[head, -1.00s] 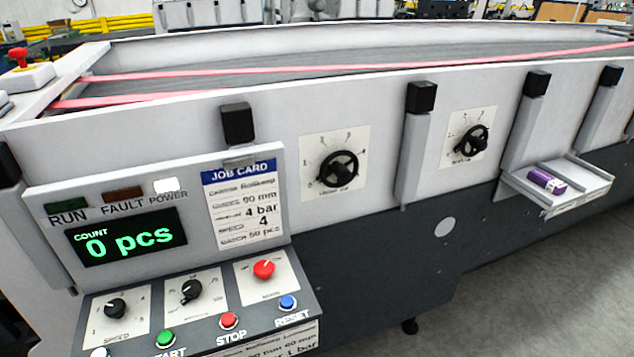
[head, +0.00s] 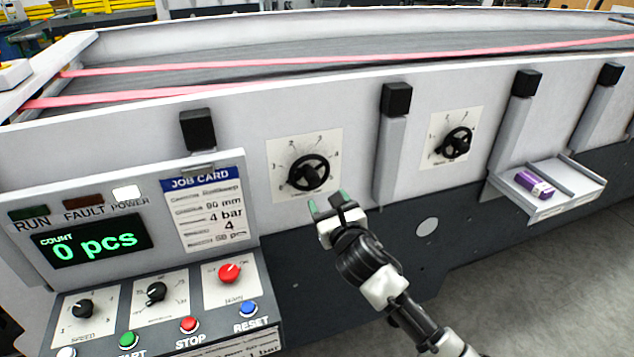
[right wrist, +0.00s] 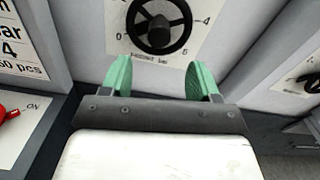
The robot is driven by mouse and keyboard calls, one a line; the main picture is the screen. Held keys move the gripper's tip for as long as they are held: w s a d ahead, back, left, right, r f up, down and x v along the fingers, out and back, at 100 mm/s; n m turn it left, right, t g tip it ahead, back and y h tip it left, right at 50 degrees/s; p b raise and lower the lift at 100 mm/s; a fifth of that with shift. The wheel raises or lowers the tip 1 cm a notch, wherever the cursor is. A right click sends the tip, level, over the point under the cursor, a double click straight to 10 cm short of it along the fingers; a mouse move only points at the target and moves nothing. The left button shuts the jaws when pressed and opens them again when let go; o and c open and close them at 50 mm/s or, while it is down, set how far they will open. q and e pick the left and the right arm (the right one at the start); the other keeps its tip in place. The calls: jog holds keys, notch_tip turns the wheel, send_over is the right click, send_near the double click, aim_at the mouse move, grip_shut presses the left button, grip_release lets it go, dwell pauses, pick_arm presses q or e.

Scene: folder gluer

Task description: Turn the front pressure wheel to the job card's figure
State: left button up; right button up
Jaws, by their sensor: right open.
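The front pressure wheel (head: 309,173) is a black handwheel on a white numbered dial plate (head: 278,190) on the machine's side wall. In the right wrist view the wheel (right wrist: 158,30) shows just beyond my fingertips, with 0, 4 and 5 readable around it. My right gripper (head: 327,203) is open and empty, just below the wheel and apart from it; its green fingers (right wrist: 158,78) point toward the dial. My left gripper is not in view.
A second handwheel (head: 457,143) is farther right. A shelf (head: 553,207) holding a purple cylinder (head: 535,185) juts out at right. The control panel (head: 75,331) with knobs and buttons juts out at lower left. A black-capped post (head: 393,150) stands between the wheels.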

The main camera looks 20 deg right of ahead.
aim_at(315, 182)
jog(key=w+p, duration=0.1)
jog(key=w, duration=0.5)
jog(key=shift+w+a, duration=0.2)
jog(key=shift+w, duration=0.5)
jog(key=shift+c, duration=0.2)
jog(key=c, duration=0.9)
